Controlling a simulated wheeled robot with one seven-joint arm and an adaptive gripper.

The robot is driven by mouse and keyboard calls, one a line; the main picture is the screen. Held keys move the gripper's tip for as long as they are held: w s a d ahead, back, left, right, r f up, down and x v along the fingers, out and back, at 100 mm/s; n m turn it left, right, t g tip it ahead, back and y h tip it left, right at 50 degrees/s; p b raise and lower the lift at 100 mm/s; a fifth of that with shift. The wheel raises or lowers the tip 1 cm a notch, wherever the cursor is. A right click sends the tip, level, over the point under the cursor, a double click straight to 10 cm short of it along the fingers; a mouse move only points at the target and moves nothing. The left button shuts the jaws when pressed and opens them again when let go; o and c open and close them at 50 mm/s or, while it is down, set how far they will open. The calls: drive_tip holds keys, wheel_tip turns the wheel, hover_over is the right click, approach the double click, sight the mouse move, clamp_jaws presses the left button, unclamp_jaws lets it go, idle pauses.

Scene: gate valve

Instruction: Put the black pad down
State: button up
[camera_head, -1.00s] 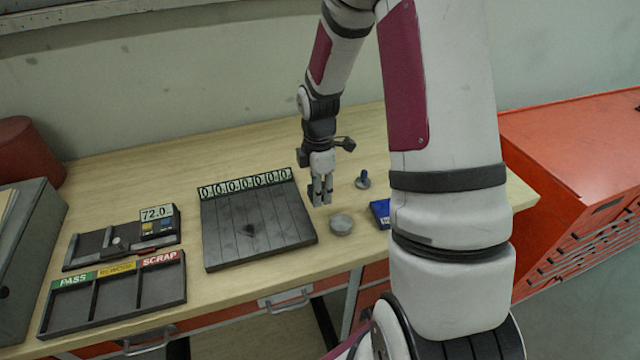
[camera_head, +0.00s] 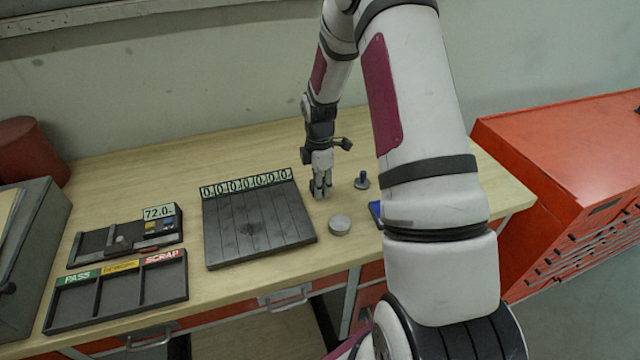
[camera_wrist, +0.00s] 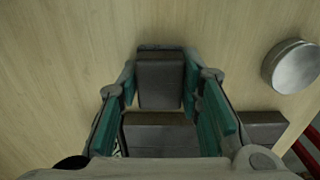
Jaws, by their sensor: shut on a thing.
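The black pad (camera_wrist: 160,84) is a dark rectangular block, seen in the wrist view between the green-lined fingers of my gripper (camera_wrist: 160,95). My gripper is shut on it. In the head view my gripper (camera_head: 320,192) points down over the table, just right of the grey slotted board. The pad is hard to make out there against the dark fingers. I cannot tell whether it touches the table.
The slotted board (camera_head: 255,228) with a number strip lies left of my gripper. PASS/SCRAP tray (camera_head: 118,292) is far left. Bare table (camera_head: 240,145) lies behind.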

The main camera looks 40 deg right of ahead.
drive_tip(key=shift+f, duration=0.3)
drive_tip(key=shift+f, duration=0.15)
drive_tip(key=o, duration=1.2)
drive_tip(key=shift+s+f, duration=0.1)
drive_tip(key=shift+f, duration=0.05)
drive_tip(key=shift+o, duration=0.2)
